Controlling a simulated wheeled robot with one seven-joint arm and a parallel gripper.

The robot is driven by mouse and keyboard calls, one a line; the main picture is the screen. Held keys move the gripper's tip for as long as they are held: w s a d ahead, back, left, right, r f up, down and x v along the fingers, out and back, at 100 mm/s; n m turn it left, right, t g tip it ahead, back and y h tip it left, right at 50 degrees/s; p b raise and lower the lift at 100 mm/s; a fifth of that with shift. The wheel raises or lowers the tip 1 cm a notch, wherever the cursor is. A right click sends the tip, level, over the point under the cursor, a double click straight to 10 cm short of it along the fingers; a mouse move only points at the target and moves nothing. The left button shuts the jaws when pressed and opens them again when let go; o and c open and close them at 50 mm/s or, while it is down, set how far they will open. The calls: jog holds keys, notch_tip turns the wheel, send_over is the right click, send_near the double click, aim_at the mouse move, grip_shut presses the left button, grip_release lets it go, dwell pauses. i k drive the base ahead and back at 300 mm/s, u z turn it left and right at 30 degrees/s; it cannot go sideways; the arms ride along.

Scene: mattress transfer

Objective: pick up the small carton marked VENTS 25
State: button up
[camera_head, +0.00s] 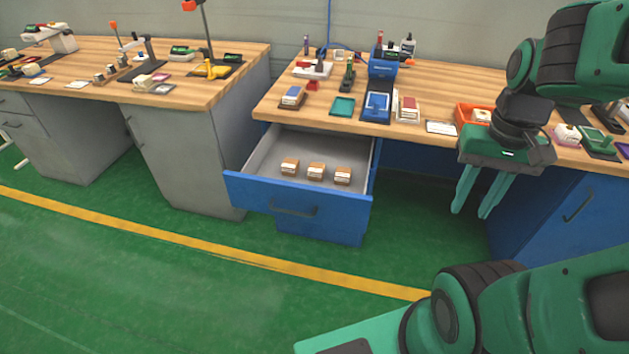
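Three small brown cartons with white labels sit in a row in the open blue drawer (240,190): a left one (290,167), a middle one (316,172) and a right one (343,176). Their print is too small to read, so I cannot tell which, if any, is marked VENTS 25. My gripper (471,212) hangs at the right, in front of the bench and apart from the drawer. Its green fingers point down and are spread, with nothing between them.
The wooden bench top (445,75) above the drawer holds a blue device (380,85), a teal tray (343,106), an orange bin (466,112) and other small items. Another bench (100,60) stands at the left. The green floor (130,270) in front is clear.

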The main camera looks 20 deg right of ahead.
aim_at(316, 172)
jog(key=u, duration=1.65)
jog(key=i, duration=2.4)
jog(key=z, duration=2.25)
